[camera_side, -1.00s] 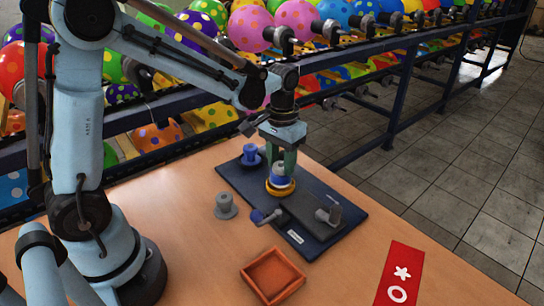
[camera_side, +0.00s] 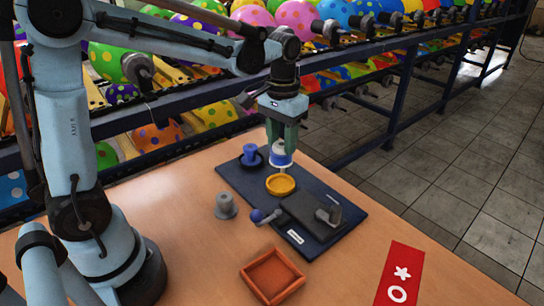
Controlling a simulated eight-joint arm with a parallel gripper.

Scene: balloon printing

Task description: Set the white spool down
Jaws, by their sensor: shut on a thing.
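My gripper (camera_side: 281,146) is shut on the white spool (camera_side: 280,159), which has a blue band above its white lower part. It holds the spool upright above a round yellow dish (camera_side: 280,184), with a small gap between them. The dish sits on the dark blue board (camera_side: 335,233). The upper part of the spool is partly hidden between the fingers.
A blue spool (camera_side: 250,153) stands on the board's far left corner. A grey spool (camera_side: 225,204), an orange tray (camera_side: 246,275) and a red card (camera_side: 401,257) are on the table.

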